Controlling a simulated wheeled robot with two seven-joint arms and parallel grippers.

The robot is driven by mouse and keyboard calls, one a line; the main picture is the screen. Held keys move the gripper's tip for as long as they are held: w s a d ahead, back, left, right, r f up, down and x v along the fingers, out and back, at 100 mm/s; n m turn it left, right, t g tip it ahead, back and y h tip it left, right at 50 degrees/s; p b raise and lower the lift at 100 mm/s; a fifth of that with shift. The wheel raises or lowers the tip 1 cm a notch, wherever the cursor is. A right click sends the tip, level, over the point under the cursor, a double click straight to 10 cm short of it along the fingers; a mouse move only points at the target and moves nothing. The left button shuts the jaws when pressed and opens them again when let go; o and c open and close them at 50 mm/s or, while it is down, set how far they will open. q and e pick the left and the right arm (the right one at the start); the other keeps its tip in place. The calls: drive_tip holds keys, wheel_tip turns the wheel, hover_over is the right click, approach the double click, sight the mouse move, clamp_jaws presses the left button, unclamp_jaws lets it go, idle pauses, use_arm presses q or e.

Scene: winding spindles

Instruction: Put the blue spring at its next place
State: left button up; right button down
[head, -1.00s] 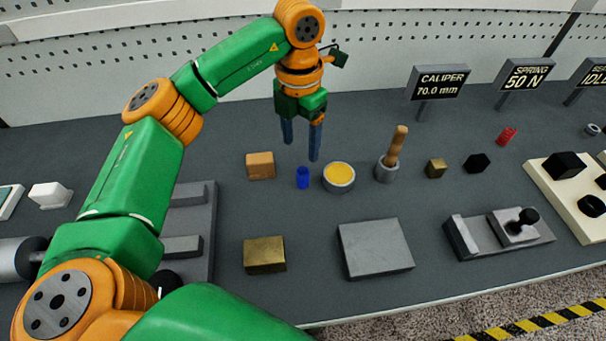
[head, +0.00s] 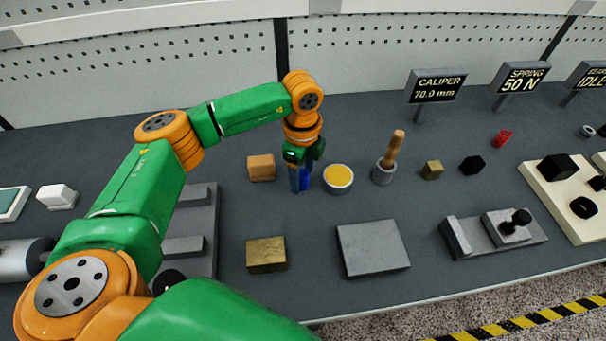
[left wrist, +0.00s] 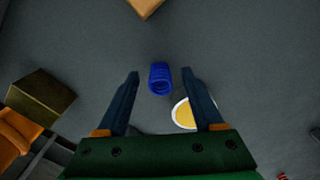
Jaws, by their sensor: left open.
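The blue spring (head: 305,180) stands on the dark grey bench, mostly hidden behind my gripper's fingers in the head view. In the left wrist view the blue spring (left wrist: 159,78) shows whole, near the fingertips and between their lines. My left gripper (head: 300,190) points down at the spring; in the left wrist view the left gripper (left wrist: 161,75) is open with nothing clasped between its fingers. I cannot tell whether the fingers touch the spring. My right gripper is not in view.
A round pot of yellow stuff (head: 338,178) stands close right of the spring. An orange-brown block (head: 261,168) is to its left, a brass block (head: 266,254) and grey plate (head: 373,248) nearer. A red spring (head: 502,139) lies right, before a "SPRING 50 N" sign (head: 522,77).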

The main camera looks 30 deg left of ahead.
use_arm(q)
clamp_jaws()
